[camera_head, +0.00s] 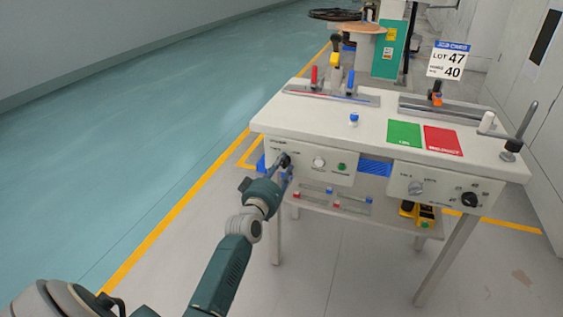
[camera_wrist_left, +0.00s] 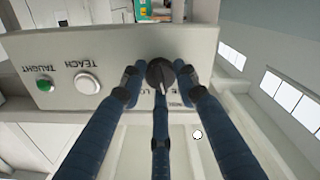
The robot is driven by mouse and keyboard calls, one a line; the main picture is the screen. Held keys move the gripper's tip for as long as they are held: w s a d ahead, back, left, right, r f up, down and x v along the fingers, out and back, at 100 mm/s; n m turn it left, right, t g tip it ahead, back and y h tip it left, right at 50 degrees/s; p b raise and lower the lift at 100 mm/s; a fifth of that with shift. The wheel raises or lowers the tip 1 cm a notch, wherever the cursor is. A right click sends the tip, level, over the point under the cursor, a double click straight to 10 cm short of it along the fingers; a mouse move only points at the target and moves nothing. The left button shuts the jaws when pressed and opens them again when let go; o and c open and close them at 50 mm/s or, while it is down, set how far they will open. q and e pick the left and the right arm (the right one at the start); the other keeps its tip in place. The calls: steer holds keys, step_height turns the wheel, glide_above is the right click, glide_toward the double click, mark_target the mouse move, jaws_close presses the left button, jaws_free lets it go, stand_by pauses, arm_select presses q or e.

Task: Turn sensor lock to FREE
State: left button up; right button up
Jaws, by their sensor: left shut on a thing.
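The sensor lock knob (camera_wrist_left: 160,74) is a dark round knob with a pale pointer line, on the left end of the light front panel (camera_head: 335,172). My left gripper (camera_head: 286,168) is at that panel end, its blue fingers closed around the knob. In the left wrist view the fingers of the left gripper (camera_wrist_left: 157,88) sit on both sides of the knob and below it. The labels around the knob are mostly covered by the fingers, so the setting cannot be read. My right gripper is not in view.
A second panel (camera_head: 440,190) with a black knob (camera_head: 469,199) is at the right. The white table (camera_head: 310,120) carries green (camera_head: 404,134) and red (camera_head: 443,141) mats. Floor at the left is clear.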

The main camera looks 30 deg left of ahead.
arm_select(q)
steer(key=n+p, duration=0.1)
steer(key=n, duration=0.2)
steer(key=shift+n, duration=0.3)
steer(key=shift+n+p, duration=0.35)
steer(key=shift+n, duration=1.25)
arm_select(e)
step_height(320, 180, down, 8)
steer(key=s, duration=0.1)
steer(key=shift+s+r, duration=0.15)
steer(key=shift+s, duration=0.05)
arm_select(q)
steer(key=shift+f, duration=0.1)
steer(key=o, duration=1.2)
steer(key=shift+c, duration=0.2)
steer(key=shift+s, duration=0.1)
steer(key=v, duration=1.1)
steer(key=shift+s, duration=0.4)
